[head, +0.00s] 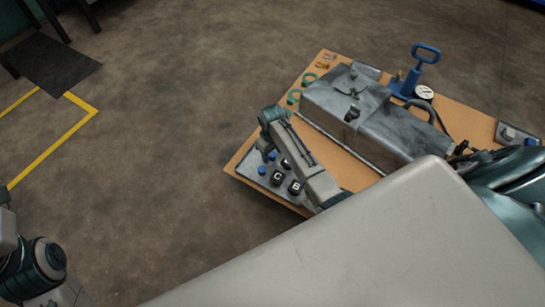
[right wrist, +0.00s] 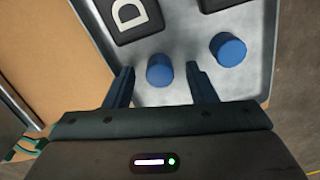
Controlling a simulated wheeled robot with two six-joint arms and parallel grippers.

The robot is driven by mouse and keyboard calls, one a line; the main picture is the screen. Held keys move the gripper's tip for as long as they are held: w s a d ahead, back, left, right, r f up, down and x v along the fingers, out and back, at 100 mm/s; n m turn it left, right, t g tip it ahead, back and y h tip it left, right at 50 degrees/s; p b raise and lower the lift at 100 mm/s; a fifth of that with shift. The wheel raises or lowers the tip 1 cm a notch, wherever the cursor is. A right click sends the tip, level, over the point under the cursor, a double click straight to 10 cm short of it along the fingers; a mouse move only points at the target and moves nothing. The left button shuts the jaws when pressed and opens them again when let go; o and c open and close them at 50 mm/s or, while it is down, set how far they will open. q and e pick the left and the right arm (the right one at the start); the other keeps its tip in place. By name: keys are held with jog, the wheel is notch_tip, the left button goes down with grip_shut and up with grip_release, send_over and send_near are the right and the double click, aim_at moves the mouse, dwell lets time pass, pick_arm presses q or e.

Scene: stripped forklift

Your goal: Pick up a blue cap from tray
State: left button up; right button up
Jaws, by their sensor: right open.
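A blue cap (right wrist: 160,70) stands on the grey metal tray (right wrist: 258,83) in the right wrist view, between the two fingertips of my open right gripper (right wrist: 159,75). A gap shows on each side of the cap. A second blue cap (right wrist: 228,49) stands to its right, outside the fingers. In the head view, blue caps show on the tray (head: 262,170), near my right gripper (head: 267,151), which my own arm partly covers. My left arm shows at the lower left, but its fingers are not in view.
Black lettered blocks (head: 277,178) stand on the tray beside the caps; one marked D (right wrist: 130,17) is close to the fingers. A grey metal box (head: 350,100), a blue hand pump (head: 412,75) and green rings (head: 294,97) occupy the wooden board (head: 240,160).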

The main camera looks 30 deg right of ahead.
jog(key=c, duration=1)
jog(key=shift+c, duration=0.3)
jog(key=shift+r, duration=0.2)
